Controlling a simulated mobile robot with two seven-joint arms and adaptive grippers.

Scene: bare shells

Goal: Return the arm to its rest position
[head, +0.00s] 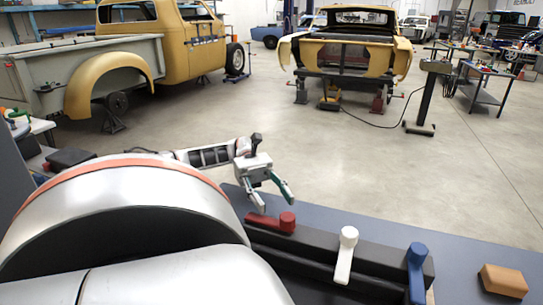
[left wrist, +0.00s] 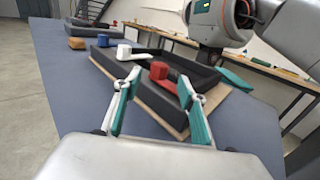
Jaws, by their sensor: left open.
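My left gripper (head: 275,204) is open and empty, above the far-left end of a black lever box. In the left wrist view its two green-padded fingers (left wrist: 158,84) stand apart, with the red lever (left wrist: 159,72) seen beyond and between them. In the head view the red lever (head: 271,222) lies turned to the left. I cannot tell whether a finger touches it; a gap seems to show. The white lever (head: 345,256) and the blue lever (head: 416,272) point towards me. My right gripper is not in view.
The black box (head: 325,250) sits on a blue-grey tabletop (head: 465,262). A wooden block (head: 503,281) lies to the right of it. A dark object (head: 69,158) lies at the left. Beyond is open concrete floor with a yellow truck (head: 190,50) and a yellow car shell (head: 345,50).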

